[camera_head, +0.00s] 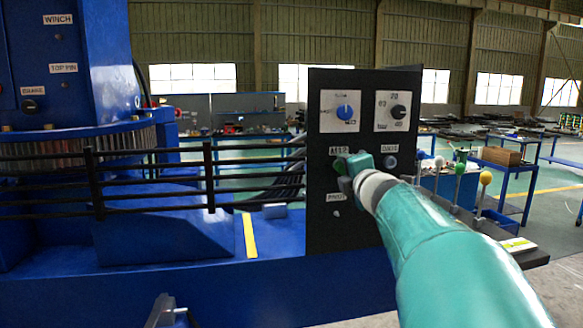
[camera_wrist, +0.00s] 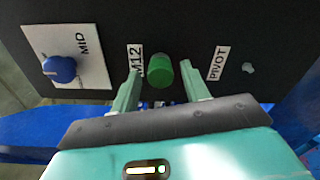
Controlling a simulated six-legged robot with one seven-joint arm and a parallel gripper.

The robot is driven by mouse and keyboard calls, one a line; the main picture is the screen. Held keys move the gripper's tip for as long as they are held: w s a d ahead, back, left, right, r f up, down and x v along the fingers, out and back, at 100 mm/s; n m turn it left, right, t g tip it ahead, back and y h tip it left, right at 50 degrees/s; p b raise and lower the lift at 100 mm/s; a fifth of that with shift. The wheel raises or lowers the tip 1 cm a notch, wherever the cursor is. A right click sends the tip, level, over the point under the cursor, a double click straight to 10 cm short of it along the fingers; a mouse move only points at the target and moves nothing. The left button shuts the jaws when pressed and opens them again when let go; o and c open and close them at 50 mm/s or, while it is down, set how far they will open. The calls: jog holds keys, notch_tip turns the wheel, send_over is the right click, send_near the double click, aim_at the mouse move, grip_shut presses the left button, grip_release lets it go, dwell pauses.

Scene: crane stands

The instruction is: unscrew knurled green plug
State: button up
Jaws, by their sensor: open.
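The green plug (camera_wrist: 160,70) sticks out of the dark panel (camera_wrist: 215,20) in the wrist view, between the labels M12 (camera_wrist: 135,58) and PIVOT (camera_wrist: 218,63). My gripper (camera_wrist: 165,82) is open, with one finger on each side of the plug in the picture. Both fingers look apart from it, and I cannot tell how far the tips are from the panel. In the head view the plug (camera_head: 340,166) shows as a small green patch at the panel, mostly hidden by my gripper (camera_head: 346,172). The knurling is too small to make out.
A blue knob (camera_wrist: 59,69) on a white plate sits beside the plug in the wrist view. A black knob (camera_head: 397,112) is at the panel's upper right. Black railings (camera_head: 150,165) run left of the panel. Ball-topped levers (camera_head: 485,178) stand to its right.

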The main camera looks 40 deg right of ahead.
jog(key=m, duration=0.3)
jog(key=shift+c, duration=0.5)
grip_shut()
jog(key=n, duration=0.5)
dwell(0.5)
